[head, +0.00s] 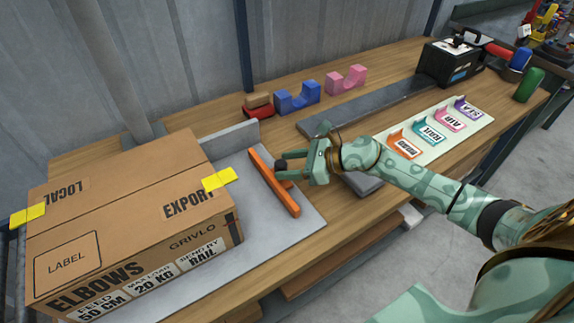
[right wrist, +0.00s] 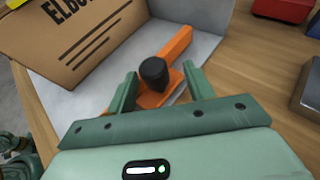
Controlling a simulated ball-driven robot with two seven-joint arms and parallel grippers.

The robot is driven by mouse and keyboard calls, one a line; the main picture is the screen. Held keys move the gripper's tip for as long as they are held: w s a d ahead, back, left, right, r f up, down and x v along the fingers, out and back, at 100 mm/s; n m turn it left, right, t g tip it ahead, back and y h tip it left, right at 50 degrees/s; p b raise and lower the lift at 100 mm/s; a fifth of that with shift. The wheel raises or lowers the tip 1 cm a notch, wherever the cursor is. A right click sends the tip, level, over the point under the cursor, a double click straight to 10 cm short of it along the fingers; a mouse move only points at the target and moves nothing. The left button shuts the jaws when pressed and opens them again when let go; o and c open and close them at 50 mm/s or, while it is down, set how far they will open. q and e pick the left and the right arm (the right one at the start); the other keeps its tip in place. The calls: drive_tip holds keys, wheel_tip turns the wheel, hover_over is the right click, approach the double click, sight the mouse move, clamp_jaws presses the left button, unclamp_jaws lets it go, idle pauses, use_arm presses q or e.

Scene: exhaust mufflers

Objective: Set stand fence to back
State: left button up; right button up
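The fence is an orange bar (head: 274,183) with a black knob (head: 282,165), standing on a grey stand plate (head: 302,231). It also shows in the right wrist view (right wrist: 172,48), with the knob (right wrist: 153,72) upright on an orange foot. My right gripper (head: 300,165) is at the knob. In the right wrist view its fingers (right wrist: 161,85) stand open on either side of the knob, with gaps visible. The stand's low grey back wall (head: 228,138) is behind the fence and carton. My left gripper is not in view.
A large cardboard carton (head: 130,220) sits on the plate left of the fence. Red, blue (head: 297,97) and pink (head: 346,80) blocks stand at the back. A label board (head: 465,128) and black toolbox (head: 450,62) are to the right. Grey slabs lie between.

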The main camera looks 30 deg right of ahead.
drive_tip(key=shift+a, duration=0.15)
drive_tip(key=shift+s+r, duration=0.1)
drive_tip(key=shift+s, duration=0.05)
drive_tip(key=p+v, duration=0.2)
drive_tip(key=v, duration=1.4)
drive_tip(key=shift+d+p, duration=0.2)
drive_tip(key=shift+p, duration=0.1)
